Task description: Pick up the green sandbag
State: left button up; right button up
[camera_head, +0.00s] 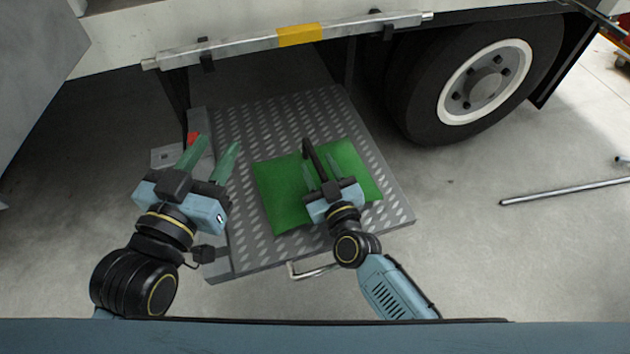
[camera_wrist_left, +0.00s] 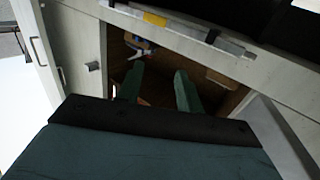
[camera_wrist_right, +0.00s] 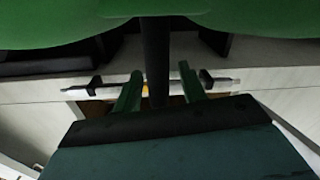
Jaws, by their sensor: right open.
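The green sandbag (camera_head: 277,192) lies flat on a grey tread plate in the head view, with a black strap handle (camera_head: 312,157) standing up from it. In the right wrist view the bag's green side (camera_wrist_right: 60,22) fills the top, and the strap (camera_wrist_right: 155,60) runs down between my fingers. My right gripper (camera_head: 321,170) is open over the bag, its fingers on either side of the strap; contact cannot be told. My left gripper (camera_head: 214,150) is open and empty, left of the bag; it also shows in the left wrist view (camera_wrist_left: 157,78).
The tread plate (camera_head: 240,120) has a bent metal handle (camera_head: 312,271) at its front edge. A truck side with a metal rail (camera_head: 250,47) is behind, and a wheel (camera_head: 470,85) is at back right. A metal bar (camera_head: 560,192) lies on the open floor at right.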

jog(key=shift+w+a, duration=0.15)
jog(key=shift+w, duration=0.2)
grip_shut()
dwell(1.2)
jog(key=shift+w+r, duration=0.15)
jog(key=shift+r, duration=0.2)
